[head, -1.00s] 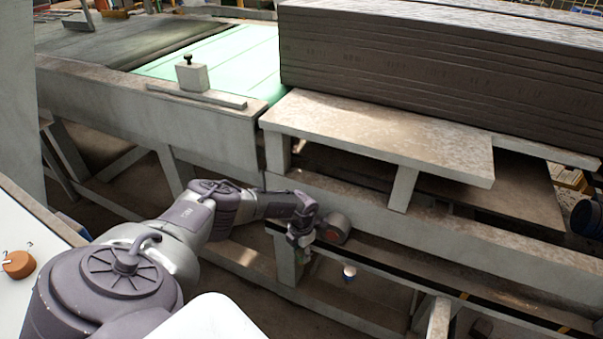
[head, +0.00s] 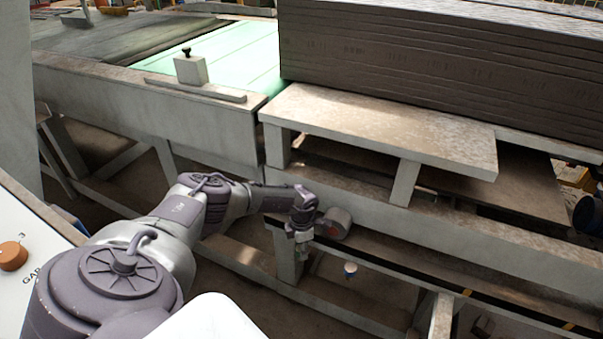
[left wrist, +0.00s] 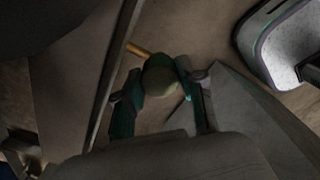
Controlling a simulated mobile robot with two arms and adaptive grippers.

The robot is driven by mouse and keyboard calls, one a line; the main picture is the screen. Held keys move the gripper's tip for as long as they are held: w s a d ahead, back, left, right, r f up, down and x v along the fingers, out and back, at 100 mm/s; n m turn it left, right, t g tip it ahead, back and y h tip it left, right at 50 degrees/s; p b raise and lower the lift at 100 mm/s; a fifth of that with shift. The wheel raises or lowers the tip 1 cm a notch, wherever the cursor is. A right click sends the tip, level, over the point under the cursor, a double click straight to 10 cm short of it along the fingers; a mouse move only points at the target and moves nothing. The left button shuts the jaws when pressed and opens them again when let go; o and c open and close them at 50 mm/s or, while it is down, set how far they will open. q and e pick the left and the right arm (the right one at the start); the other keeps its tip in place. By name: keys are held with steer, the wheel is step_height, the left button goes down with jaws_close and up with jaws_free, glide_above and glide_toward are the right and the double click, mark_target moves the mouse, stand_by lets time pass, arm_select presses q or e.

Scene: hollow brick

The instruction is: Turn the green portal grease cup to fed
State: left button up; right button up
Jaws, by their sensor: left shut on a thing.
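The green portal grease cup (left wrist: 160,76) shows in the left wrist view as a rounded, dull green cap in shadow, with a short brass-coloured pin (left wrist: 138,50) beside it. My left gripper (left wrist: 155,82) has its teal fingers on both sides of the cap and is shut on it. In the head view my left gripper (head: 303,242) is low beside the machine's lower rail, and the cup cannot be made out there. Any fed marking is too dark or hidden to read. My right gripper is not in view.
A small white and blue cup (head: 350,269) hangs below the rail, right of my gripper. A grey round housing (head: 335,222) sits close behind the gripper. A concrete-coloured ledge (head: 385,125) overhangs above. An orange knob (head: 12,256) is on a panel at left.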

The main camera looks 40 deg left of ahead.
arm_select(q)
steer(key=shift+s, duration=0.1)
steer(key=o, duration=1.1)
steer(key=shift+o, duration=0.2)
steer(key=shift+r, duration=0.1)
step_height(320, 180, up, 12)
